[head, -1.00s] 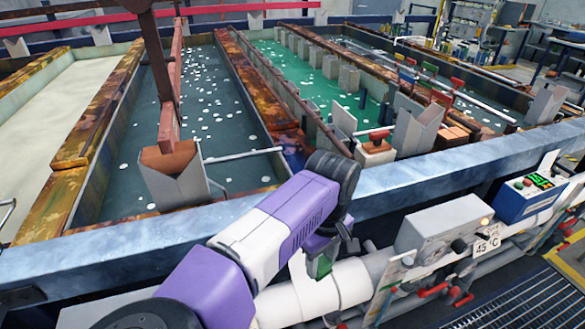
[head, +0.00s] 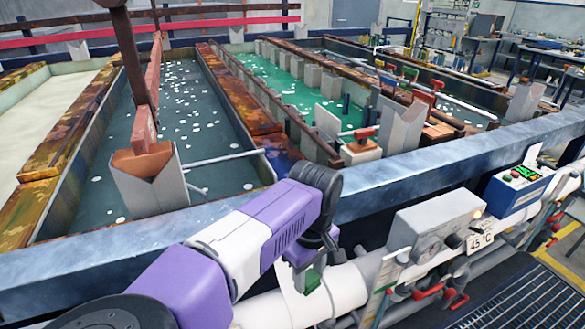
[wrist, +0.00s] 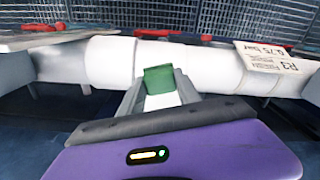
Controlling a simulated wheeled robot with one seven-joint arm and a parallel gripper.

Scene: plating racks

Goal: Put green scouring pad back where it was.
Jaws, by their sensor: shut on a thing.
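The green scouring pad (wrist: 159,79) is held between the two grey fingers of my gripper (wrist: 160,98) in the wrist view. It sits upright at the fingertips, in front of a thick white pipe (wrist: 107,62). In the head view, my gripper (head: 306,264) points down in front of the tank rim, beside the pipe. The pad shows there as a small green patch (head: 313,280), partly hidden by the gripper. I cannot tell if the pad touches anything below or behind it.
A blue-grey tank rim (head: 412,166) runs behind my arm. A grey gauge box (head: 434,226) and red-handled valves (head: 430,291) are to the right of my gripper. A blue control box (head: 515,191) sits further right. A tag (wrist: 272,58) hangs on the pipe.

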